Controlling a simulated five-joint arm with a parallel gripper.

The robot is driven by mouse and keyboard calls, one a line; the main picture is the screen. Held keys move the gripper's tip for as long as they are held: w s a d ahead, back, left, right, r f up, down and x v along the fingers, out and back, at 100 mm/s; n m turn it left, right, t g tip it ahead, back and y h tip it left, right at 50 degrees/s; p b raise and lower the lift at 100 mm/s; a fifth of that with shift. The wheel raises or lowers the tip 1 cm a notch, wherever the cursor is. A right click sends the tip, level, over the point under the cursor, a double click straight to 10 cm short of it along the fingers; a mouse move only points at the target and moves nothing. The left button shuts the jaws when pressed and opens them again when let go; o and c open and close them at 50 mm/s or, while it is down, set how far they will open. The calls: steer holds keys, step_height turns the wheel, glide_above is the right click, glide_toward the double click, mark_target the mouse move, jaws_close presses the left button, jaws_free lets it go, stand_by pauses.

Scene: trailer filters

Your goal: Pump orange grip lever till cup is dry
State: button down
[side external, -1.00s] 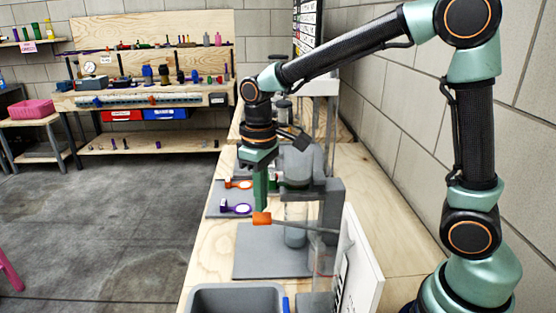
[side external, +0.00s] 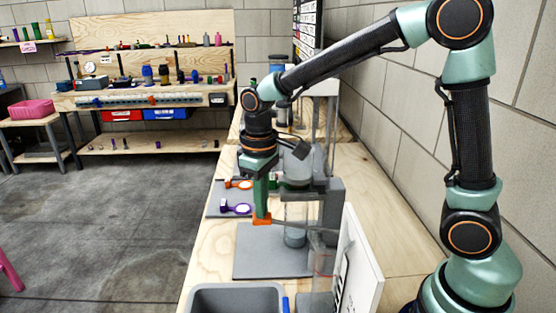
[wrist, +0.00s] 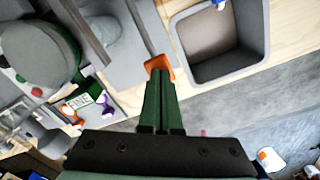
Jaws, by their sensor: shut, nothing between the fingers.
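The orange grip (side external: 262,219) is at the end of a grey lever (side external: 300,226) that runs right to the pump stand. My gripper (side external: 261,212) is shut with nothing between its fingers, and its green fingertips are right at the top of the orange grip. In the wrist view the shut fingers (wrist: 163,85) reach the orange grip (wrist: 158,65); whether they touch it I cannot tell for sure. A clear cup (side external: 296,225) stands behind the lever on the grey base plate (side external: 262,255). Its liquid level is too unclear to tell.
A grey bin (side external: 235,298) stands at the front of the bench, also in the wrist view (wrist: 222,40). An orange ring tool (side external: 238,184) and a purple one (side external: 237,208) lie on a grey mat left of the stand. A white panel (side external: 355,265) stands at right.

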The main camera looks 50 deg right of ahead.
mark_target(263, 223)
steer(key=shift+s+f, duration=0.1)
steer(key=shift+f, duration=2.35)
steer(key=shift+r, duration=3.3)
steer(key=shift+f, duration=0.1)
steer(key=shift+f, duration=3.2)
steer(key=shift+r, duration=3.3)
steer(key=shift+f, duration=0.15)
